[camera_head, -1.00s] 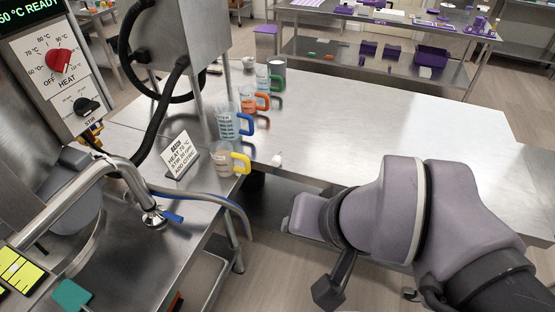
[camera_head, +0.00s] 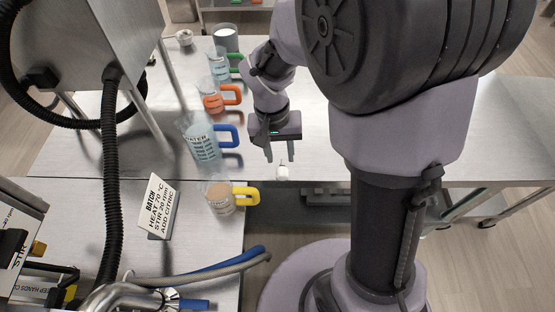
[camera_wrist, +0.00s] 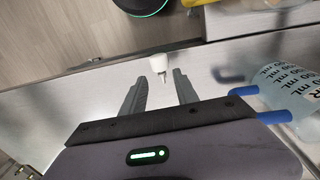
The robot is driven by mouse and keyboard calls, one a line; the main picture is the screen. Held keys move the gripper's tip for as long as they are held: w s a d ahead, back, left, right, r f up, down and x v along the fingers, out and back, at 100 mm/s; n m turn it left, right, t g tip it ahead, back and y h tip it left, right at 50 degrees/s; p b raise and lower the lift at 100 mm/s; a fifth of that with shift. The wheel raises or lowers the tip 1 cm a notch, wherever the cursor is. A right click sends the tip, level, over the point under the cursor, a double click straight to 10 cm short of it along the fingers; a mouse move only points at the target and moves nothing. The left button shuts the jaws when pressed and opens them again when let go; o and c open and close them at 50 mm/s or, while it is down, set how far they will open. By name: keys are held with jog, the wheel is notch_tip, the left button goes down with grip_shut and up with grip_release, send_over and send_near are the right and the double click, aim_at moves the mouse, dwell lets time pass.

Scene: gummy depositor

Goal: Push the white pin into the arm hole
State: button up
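The white pin (camera_head: 282,173) sits near the front edge of the steel table, right of the yellow-handled beaker. In the wrist view the pin (camera_wrist: 158,64) shows a wide white head and a thin shaft pointing toward my gripper. My gripper (camera_head: 280,157) is open and empty, with its two dark fingers pointing at the pin. In the wrist view, my gripper (camera_wrist: 159,76) has the pin lined up between its fingers, with the head just beyond the tips. I cannot tell whether they touch. I cannot make out the arm hole in these frames.
Beakers with yellow (camera_head: 220,200), blue (camera_head: 200,140), orange (camera_head: 212,98) and green (camera_head: 220,68) handles line the table left of my gripper. A batch sign (camera_head: 158,207) stands at the left. The steel table (camera_head: 320,125) is clear right of my gripper.

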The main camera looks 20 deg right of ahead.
aim_at(282, 168)
jog(key=shift+s+d+f, duration=0.1)
jog(key=shift+s+f, duration=0.05)
jog(key=shift+f, duration=0.3)
jog(key=shift+s+d+f, duration=0.1)
jog(key=shift+f, duration=0.35)
notch_tip(282, 168, down, 5)
jog(key=b, duration=0.3)
jog(key=shift+r, duration=0.2)
grip_shut()
